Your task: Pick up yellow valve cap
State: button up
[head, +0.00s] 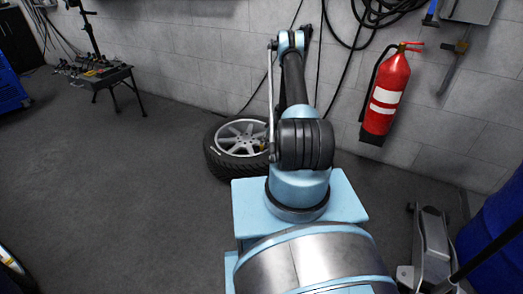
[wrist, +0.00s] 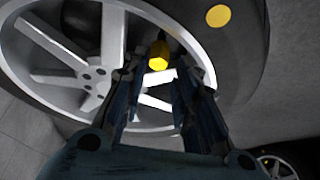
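The yellow valve cap (wrist: 159,57) shows in the wrist view, in front of the silver spokes of a wheel (wrist: 115,35). My gripper (wrist: 157,72) is open, with one finger on each side of the cap's line. The cap appears at or just beyond the fingertips, and a gap shows on both sides of it. I cannot tell the exact depth between them. In the head view the wheel (head: 213,160) lies on the floor near the wall, partly behind my arm.
A yellow dot (wrist: 218,15) marks the tyre sidewall. Another tyre (wrist: 284,166) shows at the lower right of the wrist view. A red fire extinguisher (head: 387,95) hangs on the wall. A floor jack (head: 434,245) stands at right. The floor left of the wheel is clear.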

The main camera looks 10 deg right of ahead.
aim_at(262, 147)
jog(key=shift+x, duration=2.55)
jog(key=shift+w, duration=0.1)
jog(key=shift+c, duration=0.4)
jog(key=c, duration=0.5)
